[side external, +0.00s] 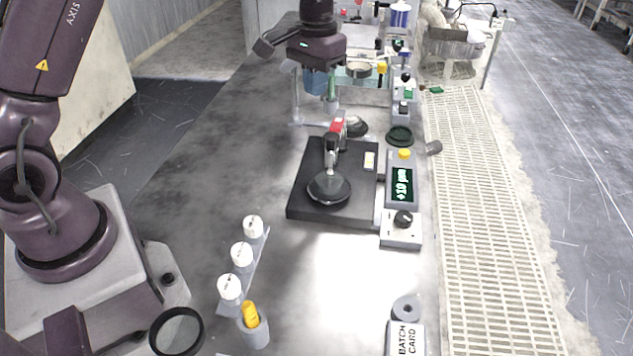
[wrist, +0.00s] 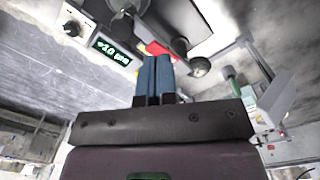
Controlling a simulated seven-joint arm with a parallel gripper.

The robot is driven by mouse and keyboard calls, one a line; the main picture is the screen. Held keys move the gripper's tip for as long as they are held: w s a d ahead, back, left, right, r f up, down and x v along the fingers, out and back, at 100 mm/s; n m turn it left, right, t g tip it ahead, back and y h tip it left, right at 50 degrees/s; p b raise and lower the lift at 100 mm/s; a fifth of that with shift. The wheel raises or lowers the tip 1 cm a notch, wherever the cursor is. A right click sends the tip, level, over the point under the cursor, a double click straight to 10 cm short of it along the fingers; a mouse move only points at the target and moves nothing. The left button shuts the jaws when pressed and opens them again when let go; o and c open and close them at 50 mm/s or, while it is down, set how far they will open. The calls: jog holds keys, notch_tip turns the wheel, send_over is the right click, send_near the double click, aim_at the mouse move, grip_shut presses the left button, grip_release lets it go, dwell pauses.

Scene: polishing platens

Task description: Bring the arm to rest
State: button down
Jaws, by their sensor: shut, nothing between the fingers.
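My gripper (side external: 316,84) is at the back of the bench in the side external view, below my dark purple wrist. Its blue fingers point down, in front of a pale stand and a green-topped part. In the wrist view my gripper (wrist: 154,78) shows two blue fingers side by side, shut with nothing between them. A black plate (side external: 300,200) with a dark disc (side external: 329,188) under an upright post stands in front of my gripper, apart from it.
White-capped bottles (side external: 241,254) and a yellow-topped holder (side external: 254,326) stand in front. A batch card (side external: 405,340) lies front right. The bench left of the plate is clear.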

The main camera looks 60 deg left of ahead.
jog(key=s+d+r+t, duration=0.2)
jog(key=s+r, duration=0.2)
jog(key=s, duration=0.4)
jog(key=s+d+r+m+t, duration=0.1)
jog(key=s+r, duration=0.3)
jog(key=s, duration=0.4)
jog(key=s+d+r+m+t, duration=0.1)
jog(key=s+d+r+t, duration=0.1)
jog(key=s, duration=0.7)
notch_tip(320, 180, up, 3)
jog(key=shift+d+f+t, duration=0.2)
jog(key=shift+d+t, duration=0.2)
jog(key=shift+d, duration=0.25)
